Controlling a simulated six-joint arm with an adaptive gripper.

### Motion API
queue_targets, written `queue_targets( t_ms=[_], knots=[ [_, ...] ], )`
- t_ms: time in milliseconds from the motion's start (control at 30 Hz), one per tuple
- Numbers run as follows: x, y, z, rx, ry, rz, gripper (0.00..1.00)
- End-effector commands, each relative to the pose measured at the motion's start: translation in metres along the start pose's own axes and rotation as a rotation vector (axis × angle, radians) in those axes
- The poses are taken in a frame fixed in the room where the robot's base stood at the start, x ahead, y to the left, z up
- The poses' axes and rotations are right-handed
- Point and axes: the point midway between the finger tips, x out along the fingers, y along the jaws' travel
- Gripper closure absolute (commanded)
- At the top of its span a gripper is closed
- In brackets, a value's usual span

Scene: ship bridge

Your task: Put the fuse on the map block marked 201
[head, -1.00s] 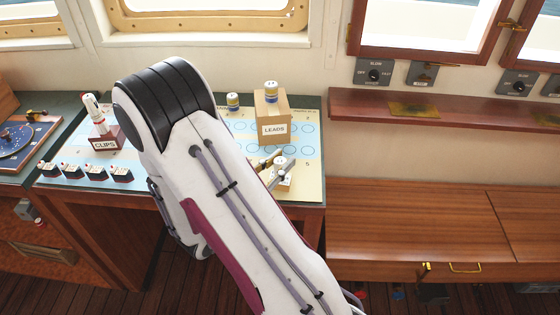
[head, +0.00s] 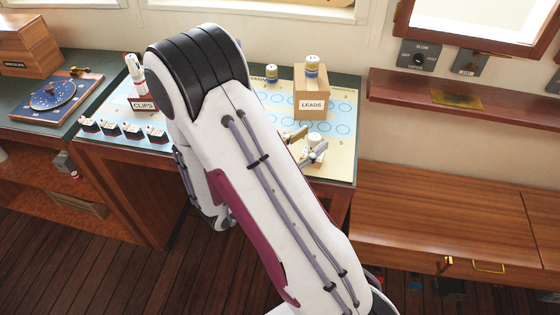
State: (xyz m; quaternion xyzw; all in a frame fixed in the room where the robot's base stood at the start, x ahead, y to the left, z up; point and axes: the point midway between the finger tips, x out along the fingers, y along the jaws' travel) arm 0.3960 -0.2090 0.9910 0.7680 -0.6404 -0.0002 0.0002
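My gripper (head: 305,147) is low over the front right of the chart table, partly hidden behind my arm. A small pale piece with a round top (head: 314,140) is at its fingers; I cannot tell whether they grip it or stand beside it. A white, yellow and blue cylinder (head: 312,67), fuse-like, stands upright on a cardboard box marked LEADS (head: 311,103). A similar cylinder (head: 272,74) stands left of the box. Several small dark-and-white blocks (head: 111,128) sit in a row at the table's front left; their marks are too small to read, so I cannot identify 201.
A CLIPS holder (head: 142,104) with a white-and-red item stands behind the small blocks. The chart (head: 345,108) has blue circles and bare room right of the box. A blue dial board (head: 52,98) lies at left. A wooden bench (head: 430,215) and shelf (head: 425,93) flank the right.

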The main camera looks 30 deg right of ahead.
Motion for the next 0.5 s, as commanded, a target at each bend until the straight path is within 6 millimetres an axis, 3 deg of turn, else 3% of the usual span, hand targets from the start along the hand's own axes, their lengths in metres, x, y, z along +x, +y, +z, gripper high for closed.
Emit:
queue_targets(
  t_ms=[500],
  knots=[
    [-0.05, -0.001, 0.0, 0.001, 0.0, -0.003, 0.62]
  ],
)
